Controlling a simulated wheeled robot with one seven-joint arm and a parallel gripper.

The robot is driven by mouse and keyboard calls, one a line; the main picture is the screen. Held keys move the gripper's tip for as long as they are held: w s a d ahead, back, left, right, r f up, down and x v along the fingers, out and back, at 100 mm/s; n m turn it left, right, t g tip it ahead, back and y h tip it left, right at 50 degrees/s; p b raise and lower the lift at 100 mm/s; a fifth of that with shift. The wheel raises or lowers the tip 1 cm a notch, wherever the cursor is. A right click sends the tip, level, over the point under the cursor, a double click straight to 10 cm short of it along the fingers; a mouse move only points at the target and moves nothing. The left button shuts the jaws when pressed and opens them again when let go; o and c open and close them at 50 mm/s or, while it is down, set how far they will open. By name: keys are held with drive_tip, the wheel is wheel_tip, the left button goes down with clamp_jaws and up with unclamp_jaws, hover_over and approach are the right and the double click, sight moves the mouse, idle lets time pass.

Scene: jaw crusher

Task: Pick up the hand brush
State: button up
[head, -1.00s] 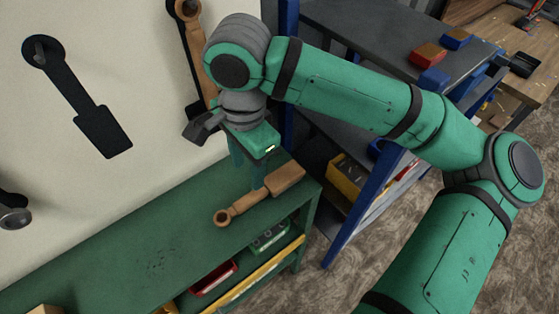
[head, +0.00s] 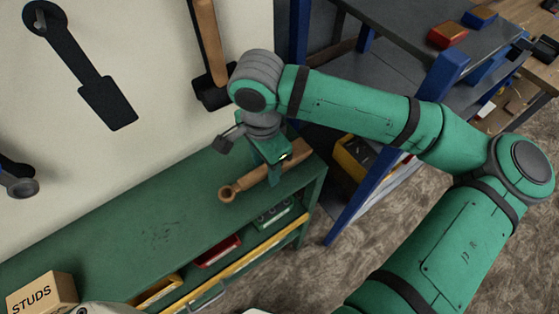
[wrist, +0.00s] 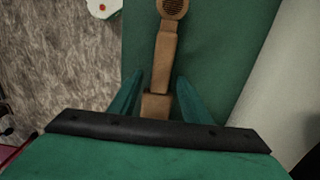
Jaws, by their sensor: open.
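The hand brush (head: 245,183), wooden with a ring at its handle end, lies on the green bench top (head: 120,235) near its right end. My gripper (head: 274,176) is over the brush, pointing down, with its fingers at the middle of the brush. In the wrist view my gripper (wrist: 158,95) is open, one finger on each side of the wooden brush (wrist: 166,55). The brush lies between the fingers and its ring end points away. The wide end is hidden behind the gripper body. I cannot tell whether the fingers touch it.
A STUDS box (head: 42,294) stands at the bench's left. A blue-framed shelf (head: 385,165) stands close on the right. The bench middle is clear.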

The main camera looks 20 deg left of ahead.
drive_tip(key=shift+f, duration=0.45)
clamp_jaws()
drive_tip(key=shift+r, duration=0.15)
